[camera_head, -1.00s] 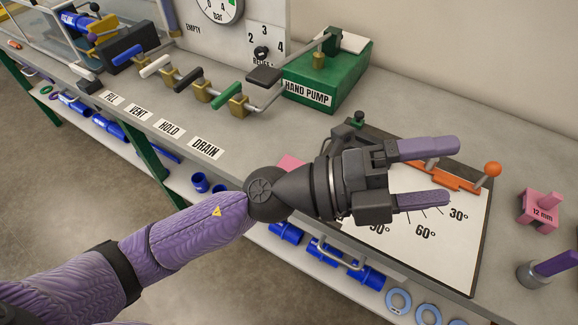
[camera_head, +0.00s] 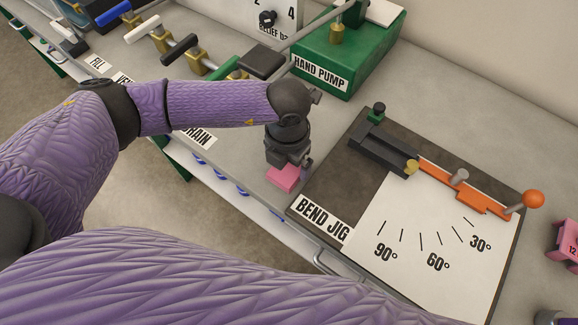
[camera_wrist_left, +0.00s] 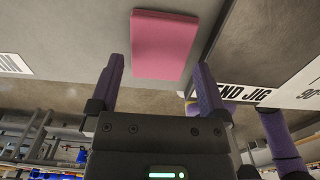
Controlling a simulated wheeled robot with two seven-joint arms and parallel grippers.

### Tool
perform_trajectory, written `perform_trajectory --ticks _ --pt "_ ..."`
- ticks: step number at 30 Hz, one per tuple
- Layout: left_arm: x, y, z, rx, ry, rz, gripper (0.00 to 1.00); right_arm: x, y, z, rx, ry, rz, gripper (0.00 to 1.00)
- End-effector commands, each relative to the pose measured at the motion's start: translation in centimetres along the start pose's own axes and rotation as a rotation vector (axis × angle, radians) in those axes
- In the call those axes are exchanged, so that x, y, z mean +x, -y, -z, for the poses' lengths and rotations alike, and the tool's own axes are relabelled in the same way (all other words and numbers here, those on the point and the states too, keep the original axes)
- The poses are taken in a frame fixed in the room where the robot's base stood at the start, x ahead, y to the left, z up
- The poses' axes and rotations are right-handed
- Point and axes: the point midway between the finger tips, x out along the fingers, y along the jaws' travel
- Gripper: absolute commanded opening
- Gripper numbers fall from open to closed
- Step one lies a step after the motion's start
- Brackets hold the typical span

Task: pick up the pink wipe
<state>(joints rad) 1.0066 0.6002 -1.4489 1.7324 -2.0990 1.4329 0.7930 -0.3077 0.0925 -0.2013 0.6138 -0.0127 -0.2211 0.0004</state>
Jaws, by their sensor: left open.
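The pink wipe (camera_head: 284,178) is a small folded flat block on the grey worktop, just left of the bend jig board. My left gripper (camera_head: 292,170) points down over it, and its body hides part of the wipe in the head view. In the left wrist view the pink wipe (camera_wrist_left: 164,40) lies ahead of the fingertips, roughly in line with the gap between them. The left gripper (camera_wrist_left: 160,62) is open, with nothing between its purple fingers. Whether the fingertips touch the worktop cannot be told. My right gripper is not in view.
The bend jig (camera_head: 340,183) with its orange lever (camera_head: 465,196) stands right beside the wipe. The green hand pump (camera_head: 350,55) and brass valves (camera_head: 205,65) stand behind. The worktop's front edge, with a rail (camera_head: 335,268), is close.

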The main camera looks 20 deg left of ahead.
Motion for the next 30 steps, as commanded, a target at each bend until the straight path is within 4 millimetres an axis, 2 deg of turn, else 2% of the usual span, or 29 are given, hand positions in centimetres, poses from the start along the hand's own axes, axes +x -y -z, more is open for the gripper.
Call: perform_trajectory --ticks 1,3,10,11,18,20,26,30 --pt "1.2 0.1 0.1 0.0 -0.004 0.001 0.97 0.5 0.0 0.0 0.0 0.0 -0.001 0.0" --pt "1.9 0.1 0.1 0.001 -0.003 0.002 0.97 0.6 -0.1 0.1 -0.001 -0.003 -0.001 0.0" --pt "2.1 0.1 0.0 0.002 0.0 0.003 0.97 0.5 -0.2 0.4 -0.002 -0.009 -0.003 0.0" --pt "2.0 0.1 0.0 0.002 0.0 0.003 0.93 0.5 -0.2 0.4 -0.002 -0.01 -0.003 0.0" --pt "2.0 0.1 0.0 0.002 -0.001 0.003 0.42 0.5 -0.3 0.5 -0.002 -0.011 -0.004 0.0" --pt "2.0 0.1 0.0 0.002 -0.001 0.003 0.32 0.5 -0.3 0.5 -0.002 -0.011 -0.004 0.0" --pt "2.0 0.1 0.0 0.002 0.0 0.003 0.32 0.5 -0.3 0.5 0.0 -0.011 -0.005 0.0" --pt "0.8 0.1 0.0 0.001 0.001 0.003 0.32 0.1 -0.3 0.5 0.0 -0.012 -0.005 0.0"
